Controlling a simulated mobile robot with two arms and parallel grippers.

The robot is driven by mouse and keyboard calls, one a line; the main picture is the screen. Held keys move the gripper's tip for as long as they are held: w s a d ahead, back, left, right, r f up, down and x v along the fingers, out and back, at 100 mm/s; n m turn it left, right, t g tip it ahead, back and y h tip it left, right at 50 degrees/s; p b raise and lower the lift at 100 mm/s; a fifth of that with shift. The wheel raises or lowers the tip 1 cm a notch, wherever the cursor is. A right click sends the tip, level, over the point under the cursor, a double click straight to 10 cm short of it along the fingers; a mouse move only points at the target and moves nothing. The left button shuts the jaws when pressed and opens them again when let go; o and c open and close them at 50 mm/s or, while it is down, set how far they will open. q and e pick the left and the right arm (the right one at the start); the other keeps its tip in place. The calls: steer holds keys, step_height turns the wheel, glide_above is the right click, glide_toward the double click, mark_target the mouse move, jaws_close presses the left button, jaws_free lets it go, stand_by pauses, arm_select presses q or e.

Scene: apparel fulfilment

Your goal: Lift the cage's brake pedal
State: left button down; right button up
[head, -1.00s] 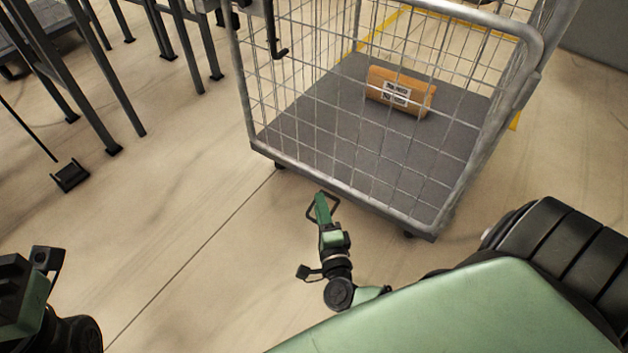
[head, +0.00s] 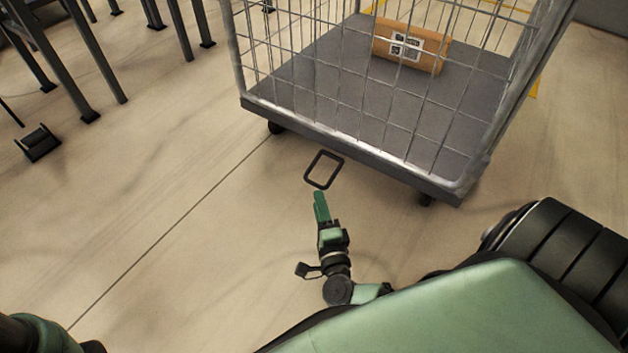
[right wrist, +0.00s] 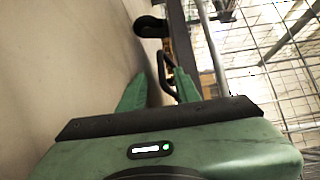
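The cage (head: 345,140) is a wire-mesh roll cage on a grey base with black casters. Its brake pedal (head: 313,166) is a black rectangular loop, low in front of the base's near edge. My right gripper (head: 319,195) is just on the near side of the loop in the head view, pointing at it. In the right wrist view the green fingers of my right gripper (right wrist: 160,88) are apart, and the pedal loop (right wrist: 161,70) shows in the gap at their tips. Whether they touch it I cannot tell. Only part of my left arm shows at bottom left; its gripper is out of view.
An orange-brown package (head: 411,47) with a label lies on the cage floor. A caster (head: 276,127) stands at the base's left corner. Dark metal legs (head: 90,70) stand at upper left, with a small black object (head: 38,143) near them. The floor between is clear.

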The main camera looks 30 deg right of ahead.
mark_target(314, 183)
steer(key=b+x, duration=0.3)
steer(key=x, duration=0.3)
steer(key=shift+w+d, duration=0.1)
steer(key=shift+w+d+r+b, duration=0.1)
steer(key=shift+w+d+b, duration=0.05)
steer(key=shift+w+b, duration=0.25)
jaws_close()
stand_by(0.9)
